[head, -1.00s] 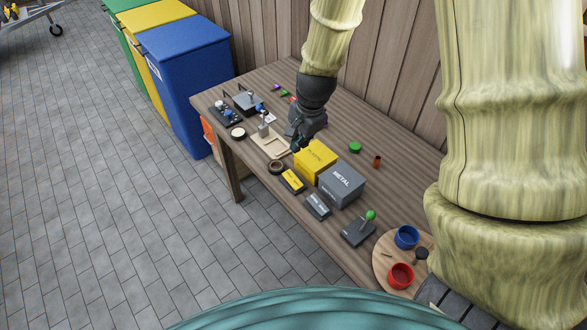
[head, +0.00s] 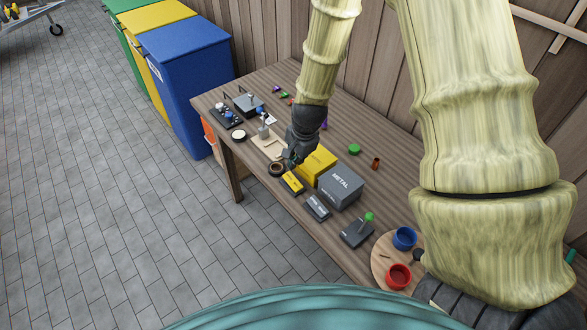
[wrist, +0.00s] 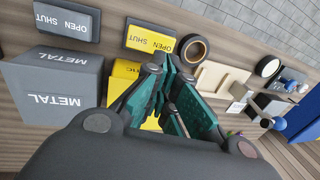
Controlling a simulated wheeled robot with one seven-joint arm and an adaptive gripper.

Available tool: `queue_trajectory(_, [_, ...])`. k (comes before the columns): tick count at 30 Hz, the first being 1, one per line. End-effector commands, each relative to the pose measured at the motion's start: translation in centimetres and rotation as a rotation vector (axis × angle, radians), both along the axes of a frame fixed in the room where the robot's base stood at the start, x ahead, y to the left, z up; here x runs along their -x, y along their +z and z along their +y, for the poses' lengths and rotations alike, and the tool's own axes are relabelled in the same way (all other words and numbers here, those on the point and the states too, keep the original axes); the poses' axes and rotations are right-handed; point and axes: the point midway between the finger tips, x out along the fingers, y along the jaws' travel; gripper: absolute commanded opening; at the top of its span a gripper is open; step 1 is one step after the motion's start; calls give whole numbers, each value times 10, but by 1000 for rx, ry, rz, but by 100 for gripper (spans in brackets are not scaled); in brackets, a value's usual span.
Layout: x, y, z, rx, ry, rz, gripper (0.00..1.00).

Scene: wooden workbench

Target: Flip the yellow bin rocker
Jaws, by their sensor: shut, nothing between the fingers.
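The yellow bin rocker (head: 292,182) is a small yellow-topped switch box at the front edge of the bench, in front of the yellow bin (head: 319,163). In the wrist view the rocker (wrist: 151,37) shows the words OPEN and SHUT. The yellow bin (wrist: 122,72) is partly hidden behind my fingers there. My gripper (head: 290,162) is shut and empty, just behind and above the rocker, apart from it as far as I can see. The wrist view shows its teal fingers (wrist: 172,82) closed, beside the yellow bin.
The grey metal bin (head: 340,187) and its grey rocker (head: 317,207) stand to the right. A roll of tape (head: 277,169) lies left of the yellow rocker. A lever box with a green knob (head: 369,217) and a round board with blue and red cups (head: 398,277) are nearer.

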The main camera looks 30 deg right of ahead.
Motion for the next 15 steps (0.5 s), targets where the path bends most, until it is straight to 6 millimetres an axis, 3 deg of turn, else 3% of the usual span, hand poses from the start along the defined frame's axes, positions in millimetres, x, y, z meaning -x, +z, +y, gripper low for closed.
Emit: queue_trajectory(15, [-9, -46, 2, -1, -1, 2, 0])
